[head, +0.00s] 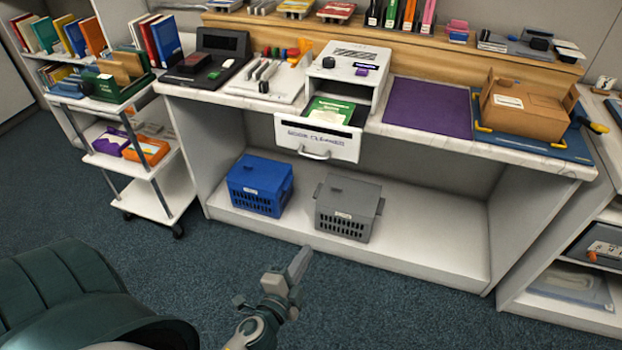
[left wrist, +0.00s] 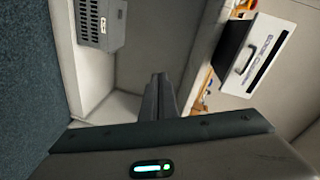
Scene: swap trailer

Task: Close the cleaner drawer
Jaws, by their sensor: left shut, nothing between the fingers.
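The cleaner drawer (head: 335,147) sticks out open from the white unit (head: 335,70) on the counter. Its white front has blurred lettering and a grey bar handle (head: 314,155). A green packet (head: 330,110) lies inside it. My left gripper (head: 298,263) is shut and empty, low in front of the counter and apart from the drawer. Its closed fingers also show in the left wrist view (left wrist: 158,85). My right gripper is not in view.
A blue crate (head: 258,187) and a grey crate (head: 347,209) stand on the low shelf under the counter. A purple mat (head: 427,108) and a cardboard box (head: 522,108) are right of the unit. A white cart (head: 158,182) stands left. Carpet in front is clear.

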